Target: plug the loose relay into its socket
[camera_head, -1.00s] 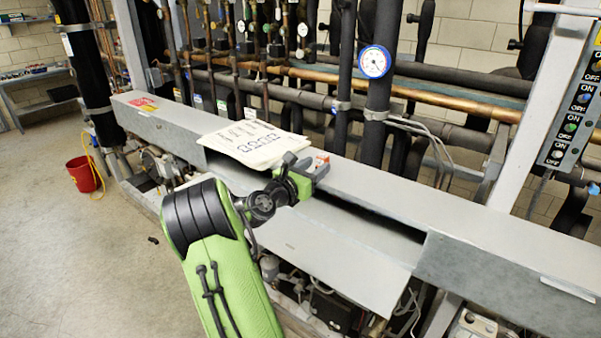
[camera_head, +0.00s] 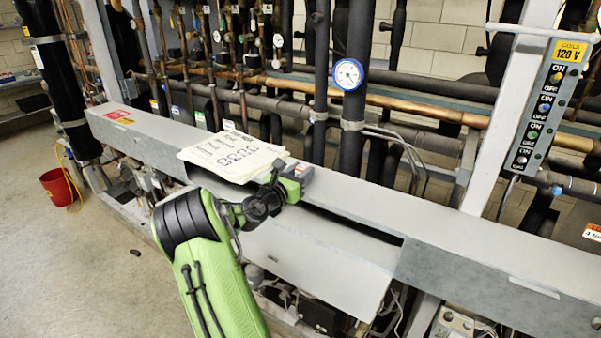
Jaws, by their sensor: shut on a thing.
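My gripper (camera_head: 290,183) is over the back edge of the open section of the long grey channel (camera_head: 450,240), right of the paper sheets. It is shut on a small greyish piece with a reddish patch, which I take to be the relay (camera_head: 305,171); only its top and end show past the jaws. I cannot tell whether the relay touches the channel. The channel's cover (camera_head: 310,260) hangs open at the front. The slot behind it is dark, and my arm hides part of it. I cannot make out a socket.
White paper sheets (camera_head: 232,156) lie on the channel, close to my gripper. Behind are pipes and a round gauge (camera_head: 348,74). A switch panel (camera_head: 545,100) stands at the right. A red bucket (camera_head: 58,187) and a small dark object (camera_head: 135,252) are on the open floor at left.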

